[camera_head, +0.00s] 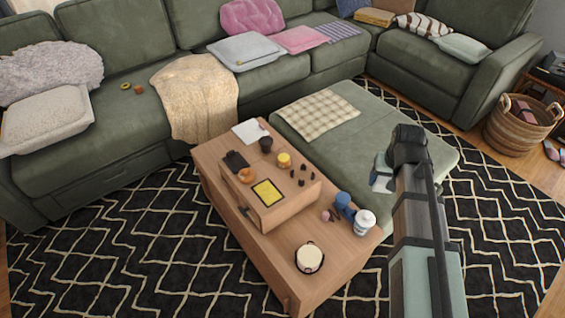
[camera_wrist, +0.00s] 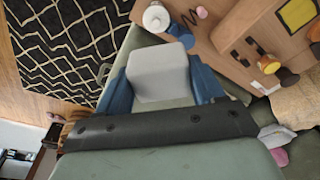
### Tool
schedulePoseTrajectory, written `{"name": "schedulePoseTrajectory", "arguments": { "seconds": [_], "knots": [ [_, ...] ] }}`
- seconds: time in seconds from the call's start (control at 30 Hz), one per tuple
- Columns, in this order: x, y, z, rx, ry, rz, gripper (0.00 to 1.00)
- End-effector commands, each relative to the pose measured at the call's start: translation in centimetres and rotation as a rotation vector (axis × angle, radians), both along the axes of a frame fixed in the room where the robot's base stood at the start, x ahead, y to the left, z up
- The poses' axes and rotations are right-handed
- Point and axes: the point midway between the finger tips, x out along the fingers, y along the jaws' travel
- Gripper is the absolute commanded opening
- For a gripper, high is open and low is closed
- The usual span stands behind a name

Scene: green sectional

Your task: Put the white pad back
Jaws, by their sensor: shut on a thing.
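My gripper (camera_wrist: 160,72) is shut on a pale white, block-like pad (camera_wrist: 157,76), with one blue finger on each side of it in the wrist view. In the head view, my gripper (camera_head: 381,176) is over the green ottoman, right of the wooden coffee table. Only a small part of the white pad (camera_head: 379,183) shows there; my arm hides the rest. The pad looks held clear of the tabletop. A flat white sheet-like item (camera_head: 250,132) lies at the table's far end.
The coffee table (camera_head: 326,281) carries a white can (camera_head: 365,222), a blue cup (camera_head: 342,199), a round white-topped item (camera_head: 309,258), a yellow cup (camera_head: 284,159) and several small dark pieces. The ottoman (camera_head: 369,128) bears a checked cloth (camera_head: 316,114). A green sectional (camera_head: 115,120) stands behind.

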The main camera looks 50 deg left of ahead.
Motion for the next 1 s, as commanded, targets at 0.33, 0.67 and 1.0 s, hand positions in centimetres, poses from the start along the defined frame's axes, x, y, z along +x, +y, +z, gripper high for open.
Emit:
{"name": "schedulePoseTrajectory", "arguments": {
  "seconds": [0.33,0.67,1.0],
  "knots": [
    [-5.7,10.3,-1.9,0.000,0.001,0.164,0.43],
    [-12.4,19.9,-3.9,-0.001,0.001,0.315,0.43],
    [-20.6,30.7,-6.9,-0.001,0.000,0.482,0.43]
  ]
}}
